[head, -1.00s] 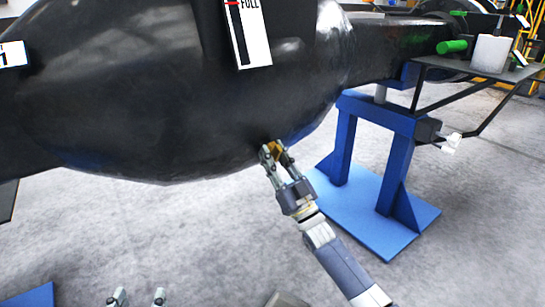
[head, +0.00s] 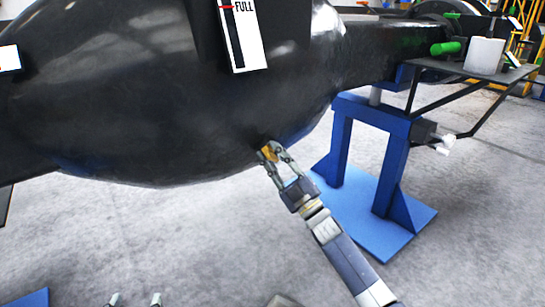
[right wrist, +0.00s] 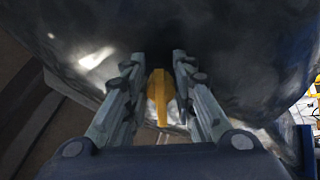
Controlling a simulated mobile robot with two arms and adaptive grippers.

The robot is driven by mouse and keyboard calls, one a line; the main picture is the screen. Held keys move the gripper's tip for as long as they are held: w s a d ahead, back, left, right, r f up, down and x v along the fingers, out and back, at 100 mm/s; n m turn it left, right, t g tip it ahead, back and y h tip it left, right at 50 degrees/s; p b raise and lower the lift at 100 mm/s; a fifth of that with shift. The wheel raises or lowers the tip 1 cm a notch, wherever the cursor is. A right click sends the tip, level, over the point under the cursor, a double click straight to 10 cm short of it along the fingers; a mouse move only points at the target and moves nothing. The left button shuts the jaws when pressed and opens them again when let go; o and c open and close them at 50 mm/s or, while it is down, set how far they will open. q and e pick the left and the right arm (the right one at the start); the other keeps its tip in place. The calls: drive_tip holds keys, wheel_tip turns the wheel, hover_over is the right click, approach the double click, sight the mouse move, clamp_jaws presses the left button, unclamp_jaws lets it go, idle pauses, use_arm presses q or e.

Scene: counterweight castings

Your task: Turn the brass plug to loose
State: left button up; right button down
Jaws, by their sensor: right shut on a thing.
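The brass plug (head: 268,153) sits low on the side of the large black casting (head: 150,110). In the right wrist view its flat golden handle (right wrist: 158,96) stands upright between the two fingers. My right gripper (head: 271,152) is shut on this handle, with a finger on each side, and its fingertips partly cover the plug in the head view. My left gripper (head: 135,299) shows only its two fingertips at the bottom edge of the head view. They are apart with nothing visible between them, well away from the plug.
A white level gauge (head: 243,35) marked FULL is on the casting above the plug. A blue stand (head: 395,160) is at the right. A dark shelf (head: 465,68) bears a white cylinder (head: 485,55).

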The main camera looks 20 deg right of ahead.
drive_tip(key=shift+r+n, duration=0.1)
drive_tip(key=shift+n, duration=0.3)
drive_tip(key=c, duration=1.7)
unclamp_jaws()
drive_tip(key=v, duration=1.2)
